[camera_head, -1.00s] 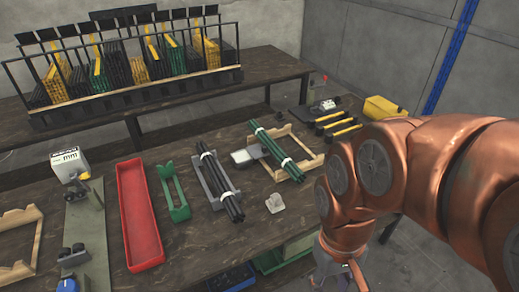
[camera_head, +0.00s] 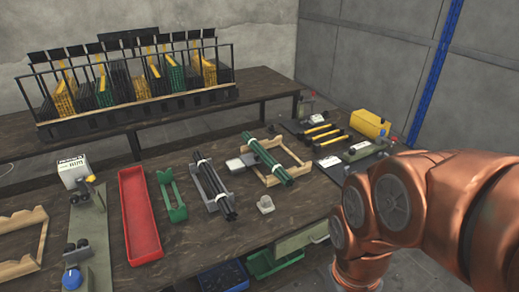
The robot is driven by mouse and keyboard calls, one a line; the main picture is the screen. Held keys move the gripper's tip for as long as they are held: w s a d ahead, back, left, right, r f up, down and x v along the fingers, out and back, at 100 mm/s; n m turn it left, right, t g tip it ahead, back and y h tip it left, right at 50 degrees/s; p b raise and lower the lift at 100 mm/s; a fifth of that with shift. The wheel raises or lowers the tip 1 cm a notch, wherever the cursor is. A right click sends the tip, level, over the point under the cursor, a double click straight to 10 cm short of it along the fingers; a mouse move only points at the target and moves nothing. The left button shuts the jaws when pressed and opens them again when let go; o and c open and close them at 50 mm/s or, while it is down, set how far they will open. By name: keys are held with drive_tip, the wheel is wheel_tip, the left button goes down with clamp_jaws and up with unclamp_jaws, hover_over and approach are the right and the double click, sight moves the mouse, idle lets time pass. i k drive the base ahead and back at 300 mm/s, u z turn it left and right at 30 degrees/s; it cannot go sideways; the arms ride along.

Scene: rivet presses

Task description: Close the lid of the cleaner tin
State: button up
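I cannot make out a tin marked as cleaner, nor an open lid. The small light-grey piece (camera_head: 265,204) stands near the front edge of the workbench. A flat pale block (camera_head: 241,163) lies beside the wooden cradle (camera_head: 297,157). A yellow container (camera_head: 370,124) stands at the bench's far right end. My copper arm fills the right side and points down in front of the bench. My gripper is below the picture's bottom edge.
A red tray (camera_head: 139,214), green holder (camera_head: 172,195) and grey cradle with black rods (camera_head: 213,187) occupy the bench. A green bundle (camera_head: 269,162) rests across the wooden cradle. Blue (camera_head: 224,276) and green (camera_head: 275,262) bins sit below. A rack (camera_head: 140,95) stands behind.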

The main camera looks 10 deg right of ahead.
sight(251, 159)
drive_tip(key=i, duration=0.6)
drive_tip(key=u, duration=0.85)
drive_tip(key=i, duration=0.45)
drive_tip(key=u, duration=0.45)
